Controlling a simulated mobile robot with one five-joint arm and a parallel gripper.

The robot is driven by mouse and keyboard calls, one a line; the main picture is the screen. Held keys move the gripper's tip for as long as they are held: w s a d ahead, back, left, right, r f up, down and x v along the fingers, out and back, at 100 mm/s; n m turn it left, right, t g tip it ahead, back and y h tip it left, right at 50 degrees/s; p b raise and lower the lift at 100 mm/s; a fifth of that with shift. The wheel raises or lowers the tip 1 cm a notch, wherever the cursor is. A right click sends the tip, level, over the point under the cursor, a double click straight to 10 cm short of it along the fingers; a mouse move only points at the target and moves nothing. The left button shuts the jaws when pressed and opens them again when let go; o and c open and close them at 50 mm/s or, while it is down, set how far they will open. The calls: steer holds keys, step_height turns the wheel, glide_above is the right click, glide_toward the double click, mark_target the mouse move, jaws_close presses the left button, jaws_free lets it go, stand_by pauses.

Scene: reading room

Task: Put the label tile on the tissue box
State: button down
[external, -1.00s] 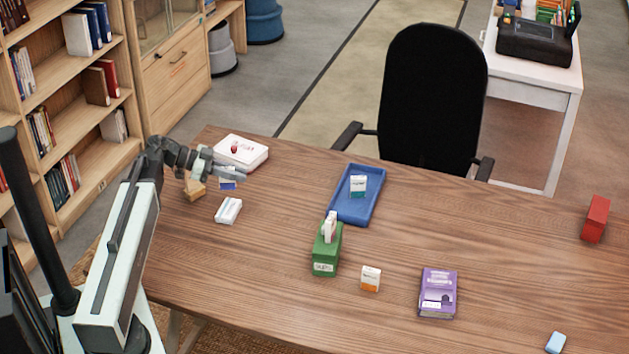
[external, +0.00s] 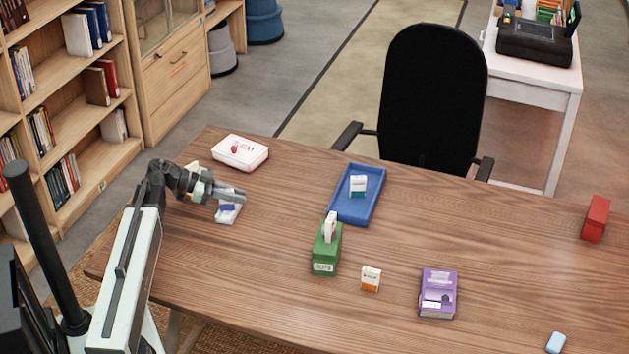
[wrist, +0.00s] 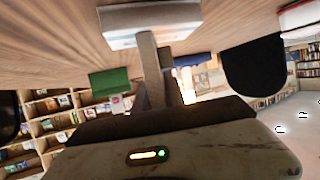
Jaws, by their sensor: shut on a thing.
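A larger white box with a red mark (external: 240,154) lies behind. A blue tray (external: 346,211) and a green box (external: 325,256) stand to the right, each with a small white item. An orange-white box (external: 370,279) and purple book (external: 438,290) are farther right.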

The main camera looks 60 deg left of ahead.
steer(key=c, duration=1.8)
jaws_free()
steer(key=shift+f, duration=0.1)
steer(key=o, duration=0.4)
steer(key=shift+r, duration=0.25)
steer(key=p+v, duration=0.4)
steer(key=v, duration=0.8)
steer(key=shift+s+a+f+p, duration=0.1)
steer(key=shift+p, duration=0.25)
